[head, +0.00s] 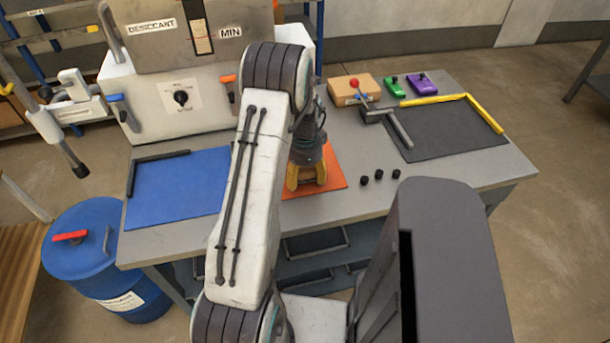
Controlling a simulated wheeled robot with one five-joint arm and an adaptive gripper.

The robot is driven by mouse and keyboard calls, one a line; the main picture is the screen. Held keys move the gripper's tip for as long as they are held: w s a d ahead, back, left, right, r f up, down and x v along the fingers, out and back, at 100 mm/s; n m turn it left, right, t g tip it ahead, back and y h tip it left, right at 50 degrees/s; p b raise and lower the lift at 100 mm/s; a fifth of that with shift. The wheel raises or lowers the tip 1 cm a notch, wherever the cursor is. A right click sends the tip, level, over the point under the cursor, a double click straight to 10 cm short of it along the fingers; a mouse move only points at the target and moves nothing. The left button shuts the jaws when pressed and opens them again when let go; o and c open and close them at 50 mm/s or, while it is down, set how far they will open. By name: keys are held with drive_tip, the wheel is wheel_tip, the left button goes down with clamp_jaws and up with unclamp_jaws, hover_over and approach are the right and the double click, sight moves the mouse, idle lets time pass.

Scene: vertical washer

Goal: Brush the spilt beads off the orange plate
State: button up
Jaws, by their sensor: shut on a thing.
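The orange plate (333,174) lies flat on the grey table, between a blue mat and a dark mat. My arm and gripper cover much of it. My gripper (306,182) points down over the plate, with its yellow fingers close together. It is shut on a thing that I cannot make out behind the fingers. I cannot make out any beads on the visible part of the plate. Three small black pieces (379,175) stand in a row on the table, right of the plate.
The blue mat (178,186) has a dark corner rail. The dark mat (448,132) has a yellow rail and a dark grey T-shaped tool (386,121) at its left edge. A box with a red knob (355,90) and green and purple blocks stand behind. A desiccant machine (165,95) stands back left.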

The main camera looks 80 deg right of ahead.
drive_tip(key=shift+f+b, duration=0.35)
drive_tip(key=shift+f, duration=0.1)
drive_tip(key=shift+w+d+r, duration=0.1)
drive_tip(key=shift+w+d, duration=0.15)
drive_tip(key=shift+d, duration=0.35)
drive_tip(key=shift+w+d+f, duration=0.1)
drive_tip(key=shift+w+d, duration=0.15)
drive_tip(key=shift+d, duration=0.4)
drive_tip(key=shift+w+d+r, duration=0.1)
drive_tip(key=shift+w+d, duration=0.15)
drive_tip(key=shift+d, duration=0.35)
drive_tip(key=shift+w+d+p, duration=0.1)
drive_tip(key=shift+w+d, duration=0.15)
drive_tip(key=shift+d, duration=0.35)
drive_tip(key=shift+w+d+p, duration=0.1)
drive_tip(key=shift+w+d, duration=0.15)
drive_tip(key=shift+d, duration=0.35)
drive_tip(key=shift+w+d+p, duration=0.1)
drive_tip(key=shift+w+d, duration=0.15)
drive_tip(key=shift+d, duration=0.35)
drive_tip(key=shift+w+d+p, duration=0.1)
drive_tip(key=shift+w+d, duration=0.15)
drive_tip(key=shift+d, duration=0.4)
drive_tip(key=shift+w+d+p, duration=0.1)
drive_tip(key=shift+w+d, duration=0.2)
drive_tip(key=shift+d, duration=0.3)
drive_tip(key=shift+w+d+p, duration=0.1)
drive_tip(key=shift+w+d, duration=0.15)
drive_tip(key=shift+d, duration=0.4)
